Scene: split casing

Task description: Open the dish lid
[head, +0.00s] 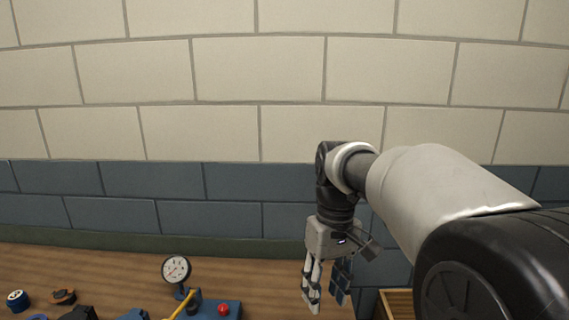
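My gripper (327,299) hangs pointing down at the right of centre in the head view, in front of the blue wall band. Its fingers are apart with a gap between them, and nothing shows between them. I cannot make out a dish or its lid for certain. Several small things are cut off by the bottom edge at the left, and none is clearly a lidded dish. My gripper is well to the right of them.
A round dial gauge (177,269) stands on the wooden bench (100,262), near a yellow rod (184,305) and a red knob (223,309). A dark-and-white round part (17,299) and a brown ring-like part (63,296) lie left. A wooden box edge (398,296) shows right.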

